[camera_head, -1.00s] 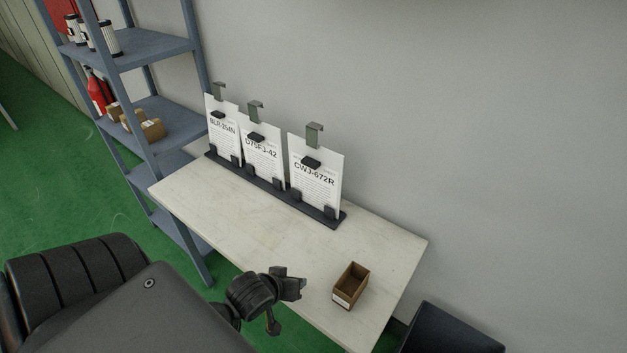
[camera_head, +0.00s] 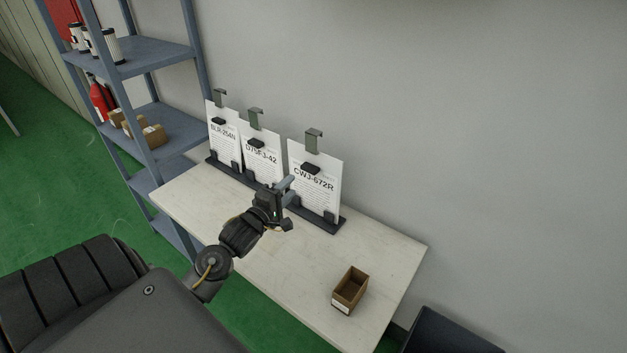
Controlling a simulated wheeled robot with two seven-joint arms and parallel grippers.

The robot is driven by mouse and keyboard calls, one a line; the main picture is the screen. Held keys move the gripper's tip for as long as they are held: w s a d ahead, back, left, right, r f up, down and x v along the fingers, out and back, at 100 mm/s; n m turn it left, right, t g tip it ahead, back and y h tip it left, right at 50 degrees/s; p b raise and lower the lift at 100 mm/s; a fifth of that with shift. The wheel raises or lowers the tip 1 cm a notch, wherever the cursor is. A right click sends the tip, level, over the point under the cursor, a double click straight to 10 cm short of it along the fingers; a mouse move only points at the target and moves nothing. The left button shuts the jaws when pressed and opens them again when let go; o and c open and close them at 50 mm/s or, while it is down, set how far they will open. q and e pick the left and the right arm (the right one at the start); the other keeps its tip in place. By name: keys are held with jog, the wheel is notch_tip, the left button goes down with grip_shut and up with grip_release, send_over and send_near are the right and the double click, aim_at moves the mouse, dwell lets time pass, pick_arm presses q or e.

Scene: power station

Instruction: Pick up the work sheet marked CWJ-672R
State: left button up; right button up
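The work sheet marked CWJ-672R (camera_head: 316,192) is the rightmost of three white sheets. It stands upright in a dark rack (camera_head: 330,225) on the pale table, with a black clip and a metal hook (camera_head: 313,140) at its top. The sheets BLR-254N (camera_head: 224,139) and D75FJ-42 (camera_head: 262,161) stand to its left. My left gripper (camera_head: 289,202) is in front of the rack, near the lower left of the CWJ-672R sheet. Its fingers are apart, and it holds nothing that I can see. It partly covers the rack. My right gripper is not in view.
A small open brown box (camera_head: 350,290) stands near the table's front right. The table (camera_head: 225,210) is otherwise clear. A blue-grey shelf (camera_head: 170,130) with small boxes and canisters stands to the left. A plain grey wall (camera_head: 480,130) is behind.

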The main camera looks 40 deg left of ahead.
aim_at(307, 171)
pick_arm(q)
jog(key=w, duration=0.2)
jog(key=w+p, duration=0.1)
jog(key=w, duration=0.1)
jog(key=shift+w+a+r, duration=0.15)
jog(key=shift+a+r, duration=0.05)
jog(key=w+p, duration=0.1)
jog(key=w, duration=0.2)
jog(key=shift+w+a, duration=0.1)
jog(key=shift+w, duration=0.25)
jog(key=shift+w+f, duration=0.15)
jog(key=shift+w, duration=0.25)
jog(key=shift+s, duration=0.1)
grip_shut()
